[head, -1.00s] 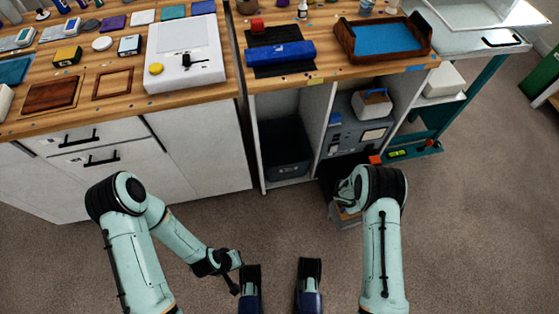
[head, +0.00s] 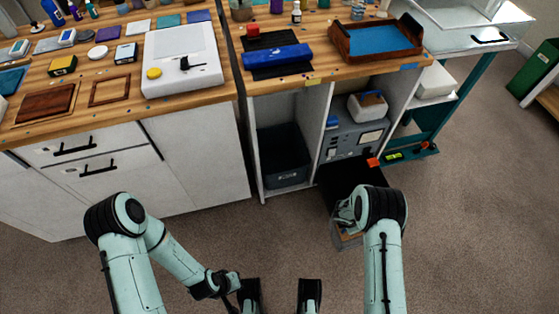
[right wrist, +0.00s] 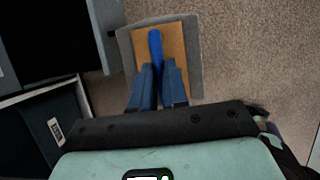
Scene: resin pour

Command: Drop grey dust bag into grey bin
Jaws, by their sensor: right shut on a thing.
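The grey dust bag (right wrist: 186,62) shows in the right wrist view as a grey block with a tan plate and a blue tab. My right gripper (right wrist: 158,72) is shut on the blue tab. In the head view the bag (head: 346,241) hangs low beside the cabinet, mostly hidden by my right arm. The dark grey bin (head: 285,160) stands upright in the lower open bay of the cabinet, to the left of the bag. My left gripper (head: 232,290) is low and near my body, its fingers too unclear to judge.
A grey machine (head: 353,138) fills the bay right of the bin, with a dark open panel (head: 335,182) below it. A white divider (head: 322,115) stands between the bays. A green bin (head: 533,72) is at far right. The carpet (head: 200,230) ahead is clear.

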